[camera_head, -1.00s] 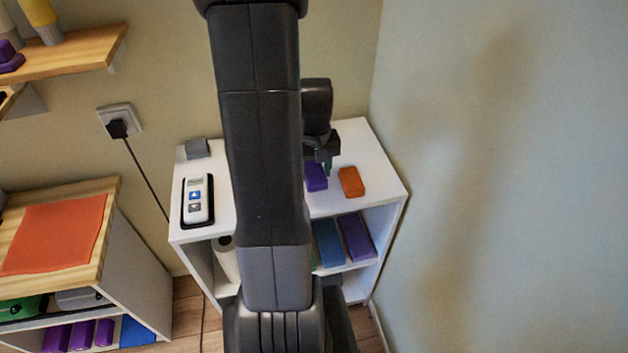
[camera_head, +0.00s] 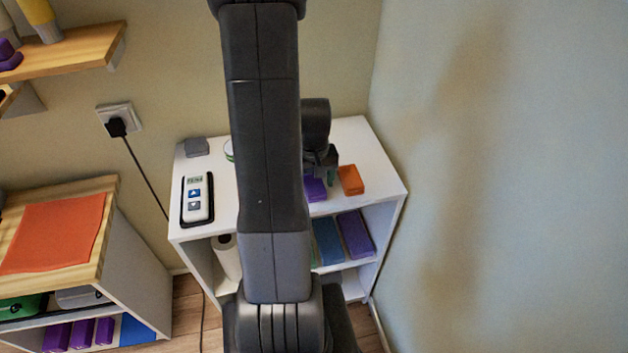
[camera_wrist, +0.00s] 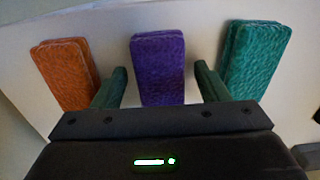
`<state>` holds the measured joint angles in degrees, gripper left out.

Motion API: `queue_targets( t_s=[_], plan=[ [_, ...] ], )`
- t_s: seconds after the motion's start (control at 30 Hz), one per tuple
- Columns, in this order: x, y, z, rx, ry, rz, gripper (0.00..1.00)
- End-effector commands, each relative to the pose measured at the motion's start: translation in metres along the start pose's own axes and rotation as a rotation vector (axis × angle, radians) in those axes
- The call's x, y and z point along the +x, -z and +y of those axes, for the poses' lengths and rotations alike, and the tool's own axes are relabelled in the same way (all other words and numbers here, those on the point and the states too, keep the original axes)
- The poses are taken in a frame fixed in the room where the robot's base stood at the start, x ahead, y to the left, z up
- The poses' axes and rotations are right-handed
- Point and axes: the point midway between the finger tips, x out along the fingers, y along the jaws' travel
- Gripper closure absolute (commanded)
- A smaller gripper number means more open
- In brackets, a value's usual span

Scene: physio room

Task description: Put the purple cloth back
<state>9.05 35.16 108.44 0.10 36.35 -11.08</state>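A folded purple cloth (camera_head: 315,189) lies on the white shelf unit's top, near its front edge. A folded orange cloth (camera_head: 350,180) lies to its right. In the wrist view the purple cloth (camera_wrist: 158,68) is between the orange cloth (camera_wrist: 66,73) on the left and a green cloth (camera_wrist: 253,60) on the right. My gripper (camera_wrist: 161,80) is open, with one green fingertip on each side of the purple cloth's near end.
A white handset (camera_head: 197,200) in a black tray stands on the left of the white unit top (camera_head: 225,195). Blue (camera_head: 328,242) and purple (camera_head: 355,234) folded items lie on the shelf below. A wall closes the right side. A wooden-topped cabinet (camera_head: 105,200) stands left.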

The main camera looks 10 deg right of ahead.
Motion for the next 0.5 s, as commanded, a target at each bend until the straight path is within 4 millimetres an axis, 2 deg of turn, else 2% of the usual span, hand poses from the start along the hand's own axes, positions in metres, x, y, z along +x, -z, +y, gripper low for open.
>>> queue_targets(
  t_s=[0.3, 0.5],
  plan=[
    [-0.001, 0.0, 0.0, 0.0, 0.0, 0.0, 0.3],
    [-0.016, 0.001, 0.0, 0.0, -0.001, 0.004, 0.3]
  ],
)
